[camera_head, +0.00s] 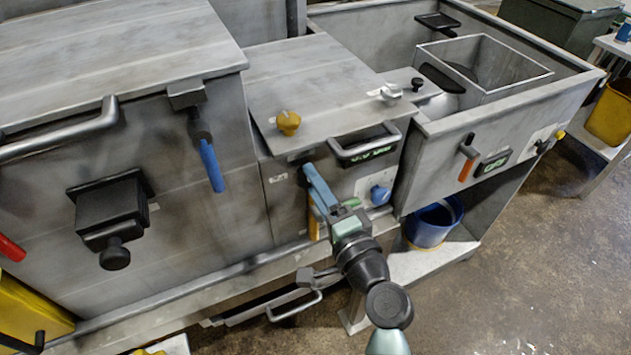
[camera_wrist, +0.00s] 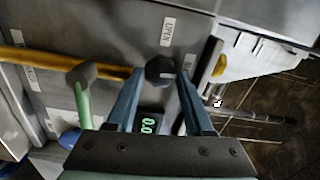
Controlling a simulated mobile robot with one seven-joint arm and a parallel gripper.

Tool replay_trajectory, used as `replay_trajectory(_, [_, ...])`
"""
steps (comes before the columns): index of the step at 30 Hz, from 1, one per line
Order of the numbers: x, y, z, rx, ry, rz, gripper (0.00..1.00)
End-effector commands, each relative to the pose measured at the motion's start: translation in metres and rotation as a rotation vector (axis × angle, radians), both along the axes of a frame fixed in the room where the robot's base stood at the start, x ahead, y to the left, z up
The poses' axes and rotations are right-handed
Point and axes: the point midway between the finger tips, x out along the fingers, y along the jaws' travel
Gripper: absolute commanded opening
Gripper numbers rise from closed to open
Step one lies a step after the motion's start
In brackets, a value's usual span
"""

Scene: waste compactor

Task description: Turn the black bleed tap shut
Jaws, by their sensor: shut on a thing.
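The black bleed tap (camera_wrist: 159,69) shows in the wrist view as a dark, faceted knob on a grey metal panel. My gripper (camera_wrist: 164,74) has one blue finger on each side of it and is shut on it. A white label reading OPEN (camera_wrist: 168,30) is just above the tap. In the head view my gripper (camera_head: 308,168) reaches the front of the middle grey unit, and its fingers hide the tap. An orange bar (camera_wrist: 50,65) runs left from beside the tap; I cannot tell whether they are joined.
A green-handled lever (camera_wrist: 84,105) and a small display (camera_wrist: 148,125) are close to my fingers. A blue knob (camera_head: 380,194) and a bar handle (camera_head: 368,147) are to the right on the same front. A blue bucket (camera_head: 430,228) stands below right.

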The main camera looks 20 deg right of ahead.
Motion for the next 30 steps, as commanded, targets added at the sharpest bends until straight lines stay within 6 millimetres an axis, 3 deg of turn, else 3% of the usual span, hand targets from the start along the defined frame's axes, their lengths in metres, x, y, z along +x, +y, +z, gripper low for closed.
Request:
replay_trajectory(9, [-0.0004, -0.0001, -0.0009, 0.109, 0.005, 0.0, 0.0])
replay_trajectory(24, [-0.0004, -0.0002, -0.0014, 0.127, 0.005, 0.0, 0.0])
replay_trajectory(25, [-0.0004, -0.0002, -0.0014, 0.127, 0.005, 0.0, 0.56])
replay_trajectory(29, [-0.0003, -0.0002, -0.0013, 0.126, 0.005, 0.0, 0.79])
replay_trajectory(30, [-0.0003, -0.0001, -0.0012, 0.126, 0.005, 0.0, 0.8])
